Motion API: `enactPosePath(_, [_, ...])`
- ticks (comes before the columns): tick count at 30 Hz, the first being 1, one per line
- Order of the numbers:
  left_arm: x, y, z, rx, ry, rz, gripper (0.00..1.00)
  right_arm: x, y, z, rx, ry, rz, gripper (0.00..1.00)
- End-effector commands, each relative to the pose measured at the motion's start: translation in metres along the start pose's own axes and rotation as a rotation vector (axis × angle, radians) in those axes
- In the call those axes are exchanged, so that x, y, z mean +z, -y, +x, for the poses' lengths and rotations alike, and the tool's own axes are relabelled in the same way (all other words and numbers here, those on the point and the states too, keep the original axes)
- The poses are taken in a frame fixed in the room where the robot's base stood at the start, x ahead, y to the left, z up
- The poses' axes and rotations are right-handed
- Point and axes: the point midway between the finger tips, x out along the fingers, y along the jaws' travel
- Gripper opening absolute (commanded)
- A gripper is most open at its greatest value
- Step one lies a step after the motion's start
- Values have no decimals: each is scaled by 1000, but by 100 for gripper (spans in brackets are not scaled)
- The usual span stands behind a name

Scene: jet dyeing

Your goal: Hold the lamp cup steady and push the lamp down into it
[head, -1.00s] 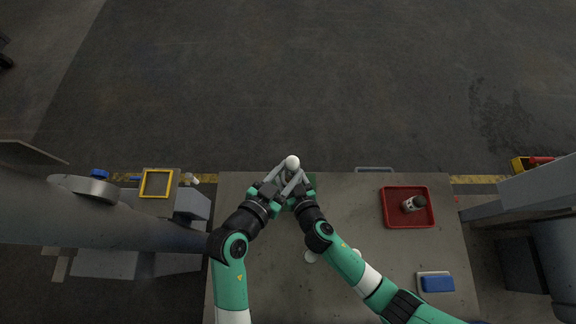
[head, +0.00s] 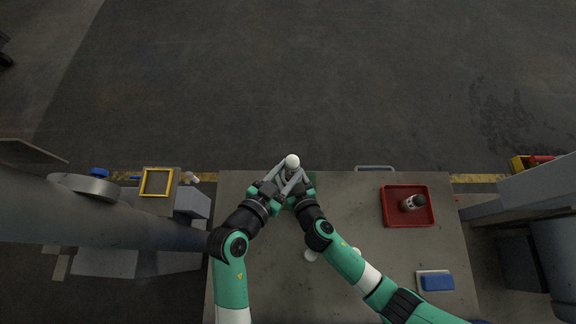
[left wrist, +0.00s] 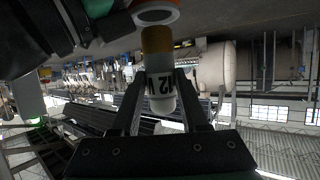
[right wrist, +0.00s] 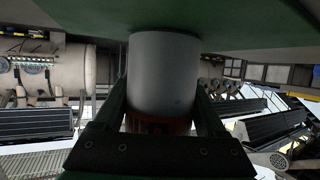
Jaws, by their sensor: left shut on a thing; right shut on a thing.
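The cup's orange-rimmed opening (left wrist: 155,14) lies right by the lamp's base. I cannot tell whether they touch.
The grey table (head: 350,197) carries a red tray (head: 408,222) with a dark-capped jar (head: 413,203) at the right. A blue block (head: 437,283) lies near the front right. Small white items (head: 310,255) lie partly behind my right arm. The table's middle right is clear.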

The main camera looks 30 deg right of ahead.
Motion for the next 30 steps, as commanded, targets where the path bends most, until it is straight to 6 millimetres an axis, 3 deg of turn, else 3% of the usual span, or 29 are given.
enactPosePath(30, [12,0,6,-2,-1,-1,0,0,0,0,0,0,0,12])
